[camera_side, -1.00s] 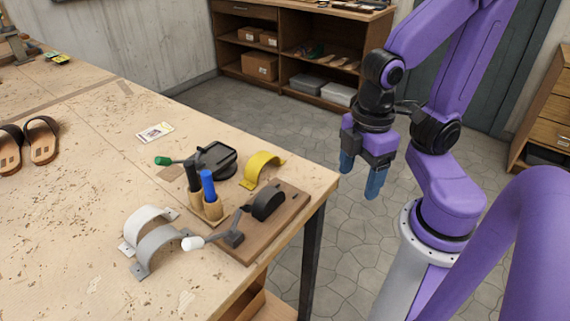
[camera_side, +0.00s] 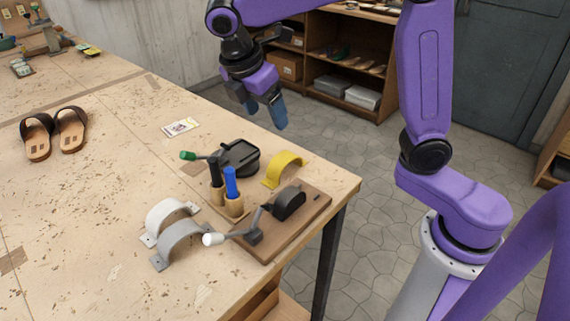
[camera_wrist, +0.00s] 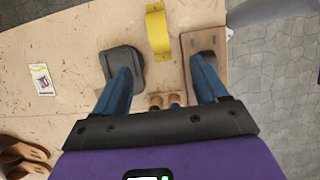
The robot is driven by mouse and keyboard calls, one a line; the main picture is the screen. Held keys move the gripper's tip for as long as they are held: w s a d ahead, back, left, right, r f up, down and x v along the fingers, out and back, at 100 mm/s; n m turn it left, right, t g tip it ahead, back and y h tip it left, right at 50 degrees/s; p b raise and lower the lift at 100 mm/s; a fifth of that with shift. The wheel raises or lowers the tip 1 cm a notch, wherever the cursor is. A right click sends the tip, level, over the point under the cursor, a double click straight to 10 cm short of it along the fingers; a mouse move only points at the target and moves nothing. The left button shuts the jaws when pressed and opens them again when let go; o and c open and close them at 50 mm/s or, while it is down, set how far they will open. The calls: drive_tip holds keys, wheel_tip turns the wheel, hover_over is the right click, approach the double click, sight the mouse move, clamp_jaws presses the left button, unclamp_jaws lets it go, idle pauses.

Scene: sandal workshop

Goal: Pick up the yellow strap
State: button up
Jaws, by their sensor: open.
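The yellow strap (camera_side: 285,168) is a curved arch standing on the table near its right edge, between the black clamp-like tool and the wooden board. In the wrist view the yellow strap (camera_wrist: 158,32) lies ahead of the fingers, near the top middle. My gripper (camera_side: 267,112) has blue fingers and hangs above the table's far edge, clear of the strap. In the wrist view my gripper (camera_wrist: 158,82) is open and empty, with the two fingers wide apart.
A black tool with a green handle (camera_side: 240,157) stands left of the strap. A wooden board (camera_side: 308,212) with a black fixture is in front. Two holders with black and blue handles (camera_side: 231,183), white and grey straps (camera_side: 180,238) and sandals (camera_side: 70,130) are on the table.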

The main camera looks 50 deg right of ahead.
approach(285, 156)
drive_tip(key=x, duration=1)
drive_tip(key=shift+f, duration=0.15)
drive_tip(key=c, duration=1.1)
